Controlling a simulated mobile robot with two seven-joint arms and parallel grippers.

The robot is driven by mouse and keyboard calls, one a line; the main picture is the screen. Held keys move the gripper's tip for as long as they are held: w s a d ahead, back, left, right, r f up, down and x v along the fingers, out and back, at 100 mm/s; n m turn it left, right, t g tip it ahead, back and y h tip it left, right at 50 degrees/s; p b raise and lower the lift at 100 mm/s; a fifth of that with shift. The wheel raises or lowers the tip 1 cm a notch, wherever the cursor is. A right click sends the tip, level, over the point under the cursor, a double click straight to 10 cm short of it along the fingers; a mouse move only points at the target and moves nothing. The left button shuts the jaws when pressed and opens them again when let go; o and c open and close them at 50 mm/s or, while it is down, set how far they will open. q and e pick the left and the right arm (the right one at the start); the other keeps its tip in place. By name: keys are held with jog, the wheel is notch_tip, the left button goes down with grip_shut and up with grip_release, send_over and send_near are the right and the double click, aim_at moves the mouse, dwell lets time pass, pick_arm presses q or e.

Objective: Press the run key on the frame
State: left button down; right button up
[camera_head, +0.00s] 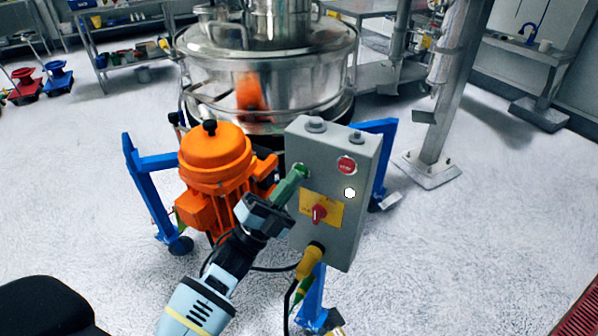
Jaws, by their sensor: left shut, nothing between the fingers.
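A grey control box (335,240) stands on the blue frame (148,195) of the sifter. On its face, a green key (300,170) sits at the upper left, level with a red stop button (346,165) at the upper right. My left gripper (296,177) reaches in from the lower left. Its fingers are shut and empty, with the tips at the green key and partly covering it. I cannot tell whether they touch it or stop just short. My right gripper is not in view.
Below the keys are a white round button (349,193) and a red rotary switch (319,214) on a yellow plate. A yellow plug (310,260) with a cable hangs beneath. An orange motor (215,160) stands left of the box; the steel sifter drum (300,85) is behind.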

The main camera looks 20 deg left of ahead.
pick_arm(q)
jog(key=shift+s, duration=0.8)
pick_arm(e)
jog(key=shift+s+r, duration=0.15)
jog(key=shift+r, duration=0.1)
pick_arm(q)
jog(key=s, duration=0.1)
jog(key=s+p, duration=0.1)
jog(key=s, duration=0.3)
jog(key=shift+a+p, duration=0.35)
jog(key=shift+p, duration=0.05)
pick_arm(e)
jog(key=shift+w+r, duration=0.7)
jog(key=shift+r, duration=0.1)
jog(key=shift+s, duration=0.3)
